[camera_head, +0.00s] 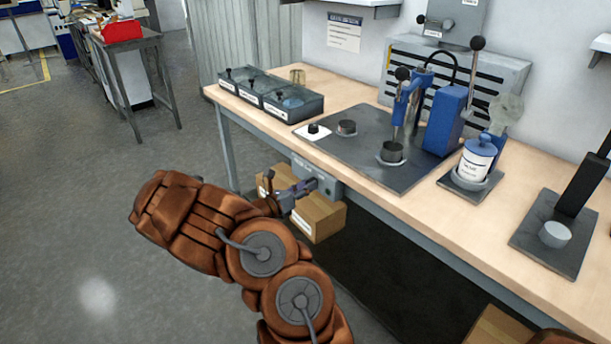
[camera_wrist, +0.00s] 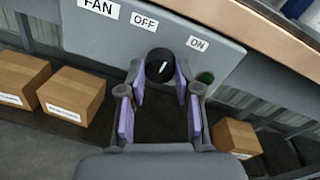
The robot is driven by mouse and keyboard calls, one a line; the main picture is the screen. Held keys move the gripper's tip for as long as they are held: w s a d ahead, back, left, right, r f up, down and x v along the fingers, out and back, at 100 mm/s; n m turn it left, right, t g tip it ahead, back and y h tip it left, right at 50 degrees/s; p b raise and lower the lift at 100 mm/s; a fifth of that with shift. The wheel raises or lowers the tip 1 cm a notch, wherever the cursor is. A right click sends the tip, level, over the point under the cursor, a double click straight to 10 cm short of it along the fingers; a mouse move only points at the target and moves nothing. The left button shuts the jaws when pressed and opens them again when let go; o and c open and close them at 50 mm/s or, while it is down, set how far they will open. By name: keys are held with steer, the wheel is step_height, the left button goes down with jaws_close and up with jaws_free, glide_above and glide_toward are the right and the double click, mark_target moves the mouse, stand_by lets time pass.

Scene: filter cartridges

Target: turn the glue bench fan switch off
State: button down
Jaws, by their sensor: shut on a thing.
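The fan switch panel (camera_wrist: 225,52) is a grey plate labelled FAN, with OFF left and ON right above a round black knob (camera_wrist: 158,62). The knob's white mark leans up and to the right, towards the ON side. My gripper (camera_wrist: 163,78) has its purple-padded fingers on either side of the knob and is shut on it. In the head view, the grey switch box (camera_head: 325,182) hangs under the bench's front edge, with my gripper (camera_head: 309,187) at its front. The fingertips' contact is too small to make out there.
Cardboard boxes (camera_head: 317,217) stand below the panel, under the bench. The bench top (camera_head: 345,93) above holds a press, a lidded tray and a glue pot (camera_head: 477,160). Open floor lies left.

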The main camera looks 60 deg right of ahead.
steer(key=shift+r+n+g+y+p, duration=0.1)
steer(key=shift+n+g+y+p, duration=0.2)
steer(key=shift+n+p, duration=3.25)
steer(key=shift+n, duration=0.25)
steer(key=c, duration=0.8)
jaws_free()
steer(key=f+v, duration=0.1)
steer(key=v, duration=1.1)
steer(key=shift+r, duration=0.4)
steer(key=shift+r, duration=0.1)
